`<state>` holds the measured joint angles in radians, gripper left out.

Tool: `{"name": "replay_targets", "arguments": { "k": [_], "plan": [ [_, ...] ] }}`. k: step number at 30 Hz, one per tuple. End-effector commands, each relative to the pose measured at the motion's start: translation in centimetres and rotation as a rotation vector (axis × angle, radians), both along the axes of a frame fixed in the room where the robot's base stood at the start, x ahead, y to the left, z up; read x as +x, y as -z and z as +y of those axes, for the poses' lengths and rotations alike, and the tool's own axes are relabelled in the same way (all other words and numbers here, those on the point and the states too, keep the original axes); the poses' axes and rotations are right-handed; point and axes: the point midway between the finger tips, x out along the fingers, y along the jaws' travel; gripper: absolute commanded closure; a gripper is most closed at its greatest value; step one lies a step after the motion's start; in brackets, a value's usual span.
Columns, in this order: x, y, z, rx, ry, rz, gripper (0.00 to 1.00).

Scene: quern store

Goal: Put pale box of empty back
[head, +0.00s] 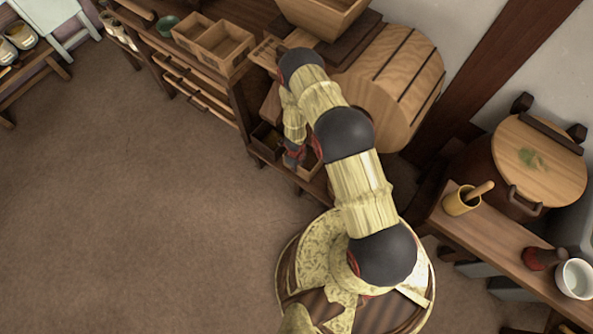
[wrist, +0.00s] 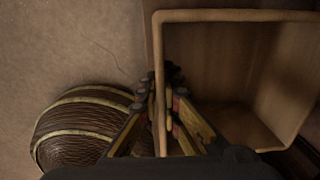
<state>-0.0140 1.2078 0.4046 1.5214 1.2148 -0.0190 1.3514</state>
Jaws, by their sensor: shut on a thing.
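A pale wooden box (wrist: 272,18) fills the right side of the wrist view, seen from above with its open top up. The part of its inside that shows is empty. My gripper (wrist: 160,92) is shut on the box's left wall, one finger outside and the other inside. Its lower part is hidden by my gripper's body. In the head view my gripper (head: 293,158) is low at the front of the wooden shelving, and my arm hides much of the box there. I cannot tell what is under the box.
A two-part wooden tray (head: 214,40) and a green bowl (head: 166,26) stand on the shelving (head: 187,78). A large slatted wooden drum (head: 398,85) is right of my arm. A side bench (head: 500,240) holds a yellow mortar (head: 461,201) and a white cup (head: 575,279). Floor at left is clear.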

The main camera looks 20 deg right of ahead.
Motion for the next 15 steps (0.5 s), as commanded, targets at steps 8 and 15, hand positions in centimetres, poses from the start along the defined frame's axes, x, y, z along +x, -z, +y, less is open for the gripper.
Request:
{"name": "replay_targets", "arguments": {
  "k": [8,15],
  "plan": [
    [0.0,3.5,-0.2,-0.001,0.000,0.001,1.00],
    [0.1,3.5,-0.2,0.000,0.000,-0.001,1.00]
  ]
}}
